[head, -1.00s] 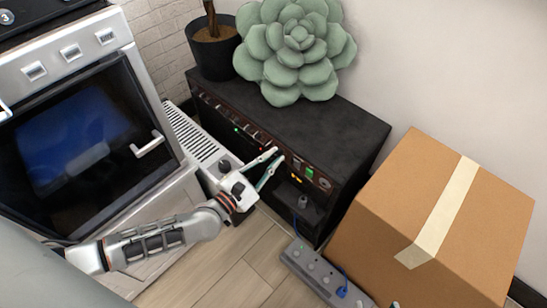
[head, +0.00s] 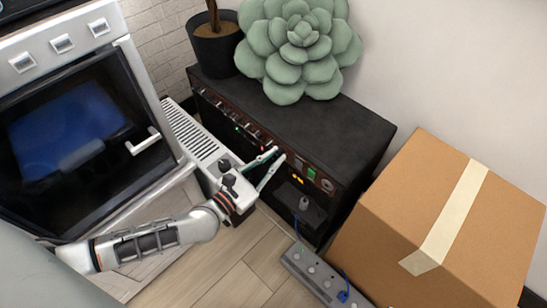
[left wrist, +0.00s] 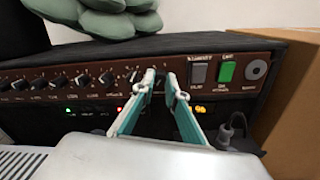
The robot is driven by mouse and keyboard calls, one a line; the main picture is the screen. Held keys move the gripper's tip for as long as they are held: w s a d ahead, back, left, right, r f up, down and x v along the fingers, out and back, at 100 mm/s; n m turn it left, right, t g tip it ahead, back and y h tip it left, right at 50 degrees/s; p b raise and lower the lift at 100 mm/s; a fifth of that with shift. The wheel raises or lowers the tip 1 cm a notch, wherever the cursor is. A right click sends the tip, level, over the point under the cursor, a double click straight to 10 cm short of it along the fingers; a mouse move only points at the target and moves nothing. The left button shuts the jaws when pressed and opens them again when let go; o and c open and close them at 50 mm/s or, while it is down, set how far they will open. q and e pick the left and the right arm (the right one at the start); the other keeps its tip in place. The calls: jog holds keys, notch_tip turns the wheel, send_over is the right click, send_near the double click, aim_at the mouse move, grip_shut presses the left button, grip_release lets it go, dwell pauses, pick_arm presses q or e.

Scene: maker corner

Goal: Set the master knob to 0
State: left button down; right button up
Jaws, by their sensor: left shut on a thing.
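The black amplifier (head: 310,130) has a row of knobs along its dark red front panel, which also shows in the left wrist view (left wrist: 40,84). My left gripper (head: 278,154) reaches in from the left to the panel's right part. In the left wrist view its two fingertips (left wrist: 160,76) are closed around a small dark knob (left wrist: 159,84), at the right end of the knob row, left of the switches. Which mark the knob points to is hidden by the fingers. The panel lettering is too small to read surely. My right gripper is out of view.
A green lit switch (left wrist: 227,71) and a grey switch (left wrist: 199,73) sit right of the knob. A white heater (head: 195,145) stands between oven and amplifier. A cardboard box (head: 420,210), a power strip (head: 318,275), a potted plant (head: 213,50) and a succulent (head: 298,45) are nearby.

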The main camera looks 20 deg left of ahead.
pick_arm(q)
jog(key=c, duration=2.3)
grip_release()
jog(key=shift+s, duration=0.1)
jog(key=v, duration=1.2)
jog(key=shift+r, duration=0.1)
